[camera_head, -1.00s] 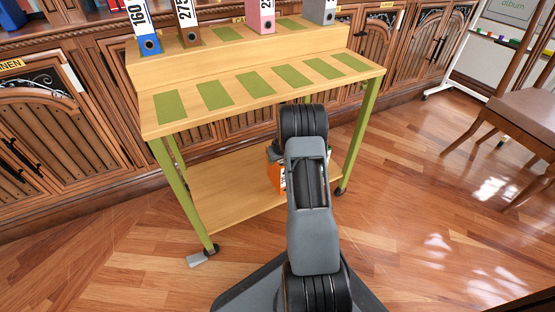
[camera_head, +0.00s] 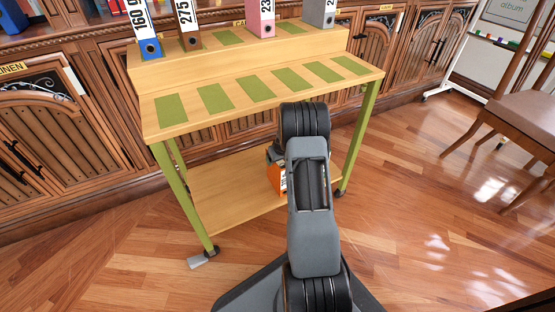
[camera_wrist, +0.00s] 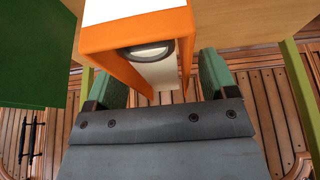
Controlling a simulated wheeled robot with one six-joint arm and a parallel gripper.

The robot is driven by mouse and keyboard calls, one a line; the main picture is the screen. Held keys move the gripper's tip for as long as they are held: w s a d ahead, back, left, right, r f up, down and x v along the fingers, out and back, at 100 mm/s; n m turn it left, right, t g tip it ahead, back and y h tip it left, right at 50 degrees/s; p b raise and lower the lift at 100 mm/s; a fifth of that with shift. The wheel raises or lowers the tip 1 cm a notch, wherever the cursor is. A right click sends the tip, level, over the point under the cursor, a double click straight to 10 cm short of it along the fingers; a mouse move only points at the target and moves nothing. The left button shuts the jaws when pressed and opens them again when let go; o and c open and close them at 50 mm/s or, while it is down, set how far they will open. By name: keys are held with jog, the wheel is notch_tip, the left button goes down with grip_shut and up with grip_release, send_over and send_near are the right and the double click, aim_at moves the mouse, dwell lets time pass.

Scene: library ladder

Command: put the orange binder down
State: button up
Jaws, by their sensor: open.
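The orange binder (camera_head: 276,180) is on the cart's lower shelf (camera_head: 228,187), at its right part, mostly hidden behind my arm in the head view. In the wrist view the orange binder (camera_wrist: 108,43) shows its orange edge, white label and round finger hole, close in front of my gripper. My gripper (camera_wrist: 163,72) has its two green-padded fingers spread, one on each side of the binder's lower part. A gap shows beside the right finger; contact at the left finger is unclear. The head view hides my fingers behind the arm.
The cart's top step holds a blue binder (camera_head: 150,49), a brown one (camera_head: 190,40), a pink one (camera_head: 261,20) and a grey one (camera_head: 320,12). Green-marked slots (camera_head: 215,98) below them are empty. The lower shelf's left is clear. A chair (camera_head: 515,105) stands right.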

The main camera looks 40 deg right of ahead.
jog(key=p+v, duration=0.1)
jog(key=v, duration=0.4)
jog(key=shift+s+r+p, duration=0.1)
jog(key=shift+r+p, duration=0.2)
jog(key=shift+p, duration=0.1)
